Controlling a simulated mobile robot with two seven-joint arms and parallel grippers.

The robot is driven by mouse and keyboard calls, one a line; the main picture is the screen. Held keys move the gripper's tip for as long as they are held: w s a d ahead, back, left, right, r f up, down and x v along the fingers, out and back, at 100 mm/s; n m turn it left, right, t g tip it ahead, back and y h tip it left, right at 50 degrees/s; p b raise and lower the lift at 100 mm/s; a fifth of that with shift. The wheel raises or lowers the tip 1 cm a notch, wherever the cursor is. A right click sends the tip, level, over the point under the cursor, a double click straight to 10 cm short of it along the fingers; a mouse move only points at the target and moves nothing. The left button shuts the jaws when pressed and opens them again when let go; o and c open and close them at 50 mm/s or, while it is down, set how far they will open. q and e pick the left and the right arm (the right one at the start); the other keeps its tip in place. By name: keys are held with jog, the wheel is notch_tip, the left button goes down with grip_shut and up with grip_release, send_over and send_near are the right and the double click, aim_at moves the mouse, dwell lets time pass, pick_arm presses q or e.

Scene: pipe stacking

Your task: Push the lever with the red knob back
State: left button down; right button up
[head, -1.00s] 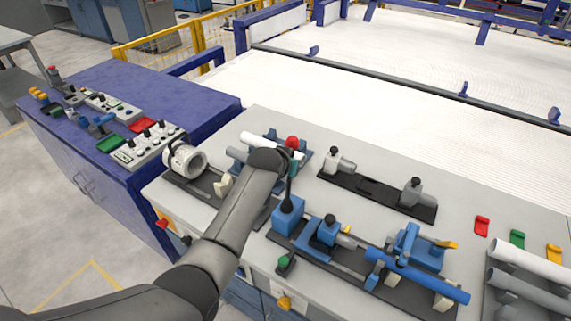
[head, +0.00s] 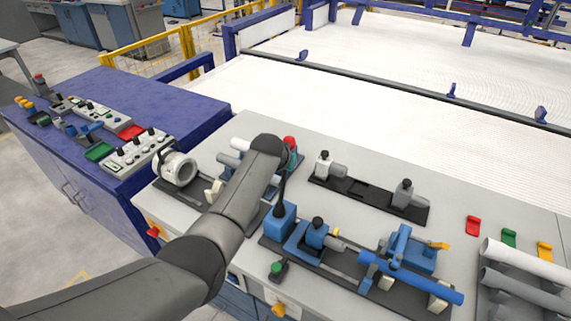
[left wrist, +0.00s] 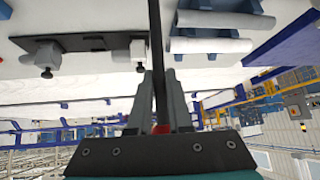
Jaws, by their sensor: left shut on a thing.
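The lever is a thin black rod (head: 281,190) rising from a blue block (head: 279,223) on the bench fixture. It leans slightly toward the back. Its red knob (head: 290,141) shows just past the end of my left arm. In the left wrist view the black rod (left wrist: 155,40) runs between the two fingers of my left gripper (left wrist: 159,78), which is shut on it. The red knob (left wrist: 161,129) sits close to the gripper's palm. In the head view my forearm hides the fingers. My right gripper is not in view.
A blue clamp fixture with a blue pipe (head: 410,277) lies right of the lever block. A black fixture (head: 365,190) stands behind it. Pale pipes (head: 522,264) lie at the right. A control panel (head: 138,150) is at the left.

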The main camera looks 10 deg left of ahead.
pick_arm(q)
jog(key=c, duration=0.8)
grip_release()
jog(key=shift+w+d, duration=0.1)
jog(key=shift+w, duration=0.1)
jog(key=shift+c, duration=0.2)
jog(key=shift+s, duration=0.1)
jog(key=shift+r, duration=0.1)
jog(key=shift+s+r+p, duration=0.4)
jog(key=shift+s+r, duration=0.1)
jog(key=p+v, duration=0.2)
jog(key=v, duration=1.1)
jog(key=shift+s+r, duration=0.25)
